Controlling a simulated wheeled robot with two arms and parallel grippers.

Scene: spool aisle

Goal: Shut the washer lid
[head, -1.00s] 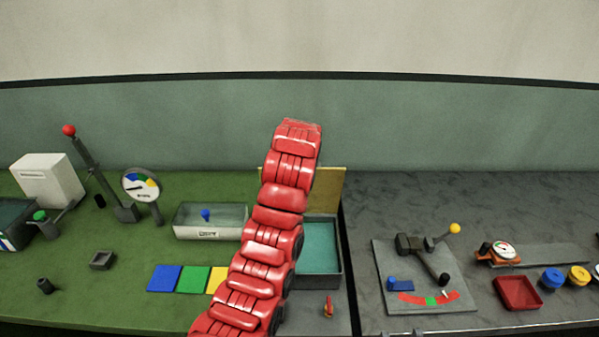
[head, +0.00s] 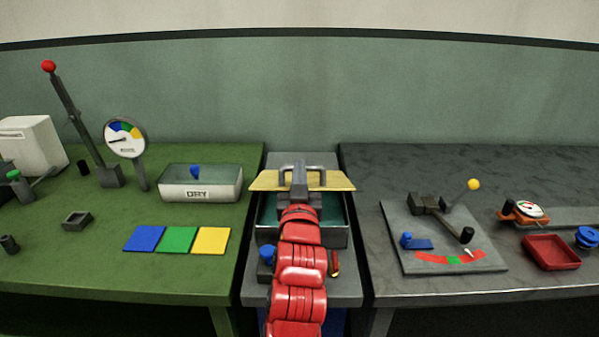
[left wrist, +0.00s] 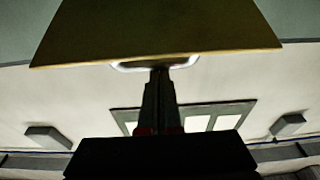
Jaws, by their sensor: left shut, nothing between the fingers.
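The washer is a grey-rimmed teal basin (head: 342,235) on the narrow middle bench. Its yellow lid (head: 263,180) is raised above the back of the basin, tilted, and the teal inside still shows below it. A grey bar handle (head: 318,170) stands at the lid's far edge. My left gripper (head: 299,170) reaches over the basin to the middle of the lid, shut and empty. In the left wrist view the lid (left wrist: 160,30) hangs over the shut fingers (left wrist: 160,75), with the handle just beyond it; whether they touch is unclear. My right gripper is not in view.
A blue knob (head: 266,253) and a red-handled piece (head: 334,264) are at the basin's front. The DRY tray (head: 200,190) and coloured tiles (head: 177,240) lie left. A lever plate (head: 440,240) and red tray (head: 551,252) lie right.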

